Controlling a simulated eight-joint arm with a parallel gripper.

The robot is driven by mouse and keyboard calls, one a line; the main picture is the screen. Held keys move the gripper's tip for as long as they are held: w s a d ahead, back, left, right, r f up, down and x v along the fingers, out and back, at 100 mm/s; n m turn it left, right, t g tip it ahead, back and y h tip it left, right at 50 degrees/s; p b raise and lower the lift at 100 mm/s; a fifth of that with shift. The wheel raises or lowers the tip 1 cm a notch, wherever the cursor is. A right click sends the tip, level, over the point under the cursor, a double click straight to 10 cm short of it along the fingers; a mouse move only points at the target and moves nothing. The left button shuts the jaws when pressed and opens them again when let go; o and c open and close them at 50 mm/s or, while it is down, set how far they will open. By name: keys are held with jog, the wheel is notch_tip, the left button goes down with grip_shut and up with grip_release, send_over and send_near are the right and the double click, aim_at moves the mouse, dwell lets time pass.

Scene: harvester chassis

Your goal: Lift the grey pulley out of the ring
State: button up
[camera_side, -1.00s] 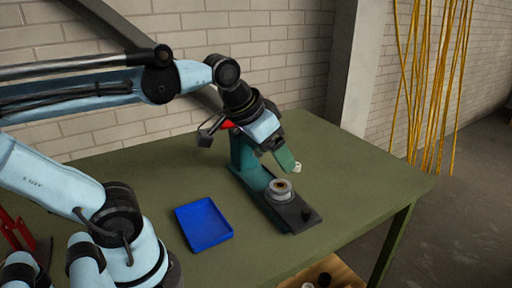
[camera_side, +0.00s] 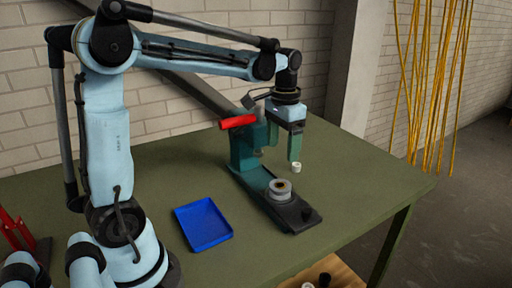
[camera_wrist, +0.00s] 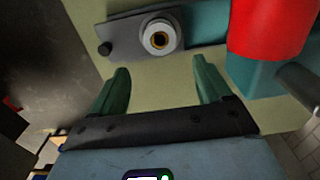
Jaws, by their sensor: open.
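The grey pulley (camera_side: 281,185) sits low on the base of a green press-like fixture, apparently within a pale round ring (camera_side: 280,194). Its top shows a brownish inner circle with a dark centre. In the wrist view the pulley (camera_wrist: 159,38) shows beyond the fingertips, near the top edge. Pulley and ring are hard to tell apart at this size. My gripper (camera_side: 288,148) points downward, above and behind the pulley, beside the fixture's column. In the wrist view my gripper (camera_wrist: 160,78) has its two green fingers wide apart with nothing between them.
The green fixture (camera_side: 246,155) stands close by with a red handle (camera_side: 238,121); the red part also looms large at right in the wrist view (camera_wrist: 270,28). A small white piece (camera_side: 297,167) lies on the table. A blue tray (camera_side: 204,224) lies left, with clear table around it.

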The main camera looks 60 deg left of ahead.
aim_at(280, 185)
jog(key=shift+f, duration=3.85)
jog(key=shift+f, duration=2.45)
jog(key=shift+c, duration=0.2)
jog(key=shift+r, duration=0.1)
jog(key=c, duration=0.7)
jog(key=shift+r, duration=3.5)
